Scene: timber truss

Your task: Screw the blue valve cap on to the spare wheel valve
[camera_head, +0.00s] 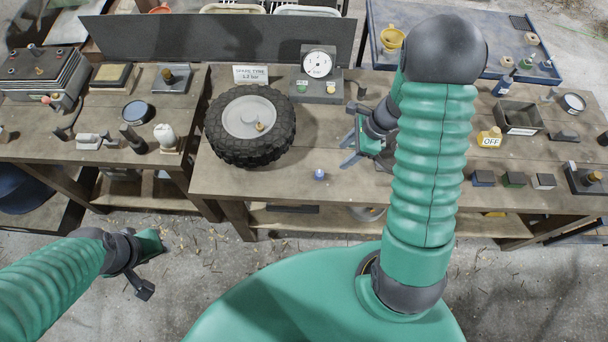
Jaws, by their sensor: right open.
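The spare wheel (217,128) lies flat on the wooden bench, a black knobbly tyre around a pale hub. Its valve (259,127) shows as a small brass-coloured stub on the hub. The small blue valve cap (320,174) stands on the bench near the front edge, right of the wheel. My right gripper (350,149) is open and empty above the bench, up and to the right of the cap and apart from it. My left gripper (150,267) is over the floor in front of the bench, its fingers apart with nothing between them.
A pressure gauge (318,64) on a grey stand and a "SPARE TYRE 1.2 bar" sign (250,75) stand behind the wheel. A yellow "OFF" block (489,138), a dark tray (517,118) and small blocks stand to the right. The bench around the cap is clear.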

